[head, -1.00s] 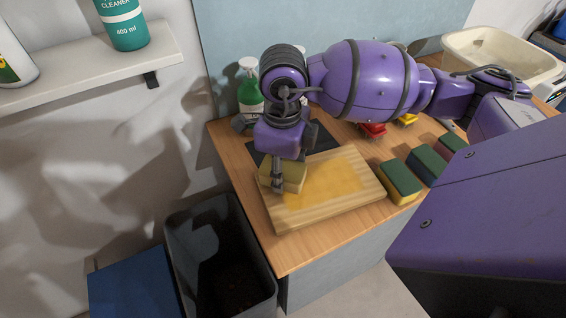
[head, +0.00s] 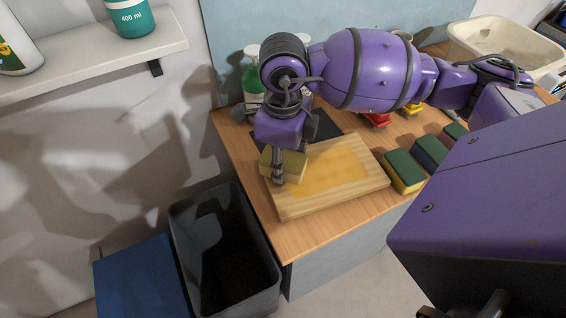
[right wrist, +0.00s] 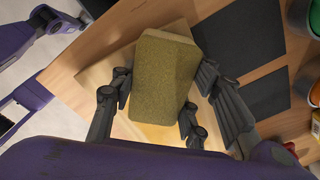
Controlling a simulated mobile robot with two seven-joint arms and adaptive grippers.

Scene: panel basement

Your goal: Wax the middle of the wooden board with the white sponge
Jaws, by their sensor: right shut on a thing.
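The wooden board (head: 350,195) lies on the table, with a wide yellow, shiny-looking patch over its middle. My right gripper (head: 278,176) is shut on a sponge (head: 293,165) at the board's left end. The sponge looks tan-yellow rather than white. In the right wrist view the sponge (right wrist: 165,75) sits between the fingers, over the board (right wrist: 104,72). Whether its underside touches the board is hidden. Dark parts at the bottom edge of the head view may belong to my left gripper (head: 478,307); its jaws are not clear.
Several green-topped and dark sponges, one of them yellow and green (head: 403,172), stand right of the board. A green bottle (head: 252,85) and a dark mat (head: 322,128) are behind it. A black bin (head: 225,255) stands below the table's left edge. A cream tub (head: 505,42) is far right.

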